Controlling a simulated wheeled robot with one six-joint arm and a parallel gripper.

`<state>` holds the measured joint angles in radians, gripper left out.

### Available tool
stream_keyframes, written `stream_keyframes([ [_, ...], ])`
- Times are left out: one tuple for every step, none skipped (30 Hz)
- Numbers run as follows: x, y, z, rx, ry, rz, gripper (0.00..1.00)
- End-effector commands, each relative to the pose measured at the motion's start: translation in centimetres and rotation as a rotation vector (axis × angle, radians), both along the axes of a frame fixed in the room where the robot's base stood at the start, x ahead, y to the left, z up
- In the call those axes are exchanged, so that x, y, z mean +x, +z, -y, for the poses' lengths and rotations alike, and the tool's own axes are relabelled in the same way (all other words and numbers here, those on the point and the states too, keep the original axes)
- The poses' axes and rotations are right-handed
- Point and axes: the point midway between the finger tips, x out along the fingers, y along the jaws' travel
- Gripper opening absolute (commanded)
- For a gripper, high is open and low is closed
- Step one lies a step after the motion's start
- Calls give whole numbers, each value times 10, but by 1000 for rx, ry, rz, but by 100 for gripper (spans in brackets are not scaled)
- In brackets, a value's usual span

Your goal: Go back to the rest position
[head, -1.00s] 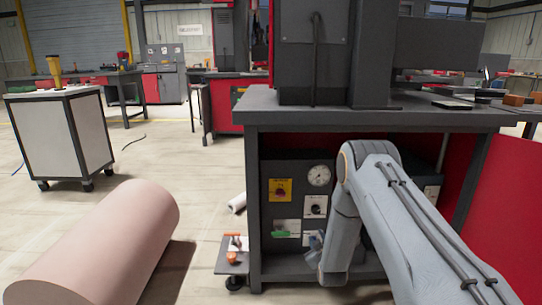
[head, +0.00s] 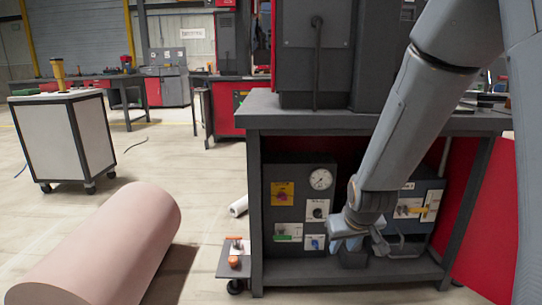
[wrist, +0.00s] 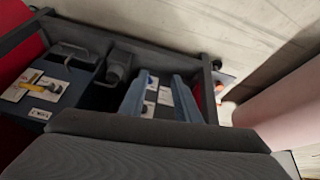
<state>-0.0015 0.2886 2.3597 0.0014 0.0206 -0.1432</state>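My arm reaches down from the upper right in the head view. My gripper (head: 345,240) hangs in front of the lower bay of the workbench (head: 370,120). In the wrist view, the two blue fingers of my gripper (wrist: 162,80) stand apart with nothing between them. Beyond them is a dark control box (head: 298,205) with a gauge, a yellow switch plate and a green switch; its plates also show between the fingers. A second, bluish box (head: 425,205) with a yellow handle sits to the right, partly behind my gripper.
The bench top and its legs are close around my arm. A red panel (head: 475,215) stands at the right. A large pink cylinder (head: 110,240) lies on the floor at left, with a white cart (head: 65,135) behind it. Open floor lies between cart and bench.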

Motion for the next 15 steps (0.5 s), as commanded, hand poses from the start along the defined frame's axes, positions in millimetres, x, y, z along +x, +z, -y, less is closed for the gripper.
stream_keyframes([
  [-19,8,0,8,-16,-27,30],
  [-30,11,0,13,-27,-46,30],
  [-44,13,0,18,-39,-71,30],
  [-53,15,0,22,-48,-88,30],
  [-62,17,0,26,-58,-102,30],
  [-73,20,0,28,-67,-122,30],
  [-82,21,1,31,-76,-137,30],
  [-90,23,1,34,-83,-149,30],
  [-101,24,1,38,-93,-167,30],
  [-108,26,1,39,-100,-179,30],
  [-116,27,1,42,-107,-190,30],
  [-126,29,1,44,-116,-207,30],
  [-133,29,1,46,-124,-219,30],
  [-140,31,1,48,-130,-230,30],
  [-150,32,0,50,-138,-246,30],
])
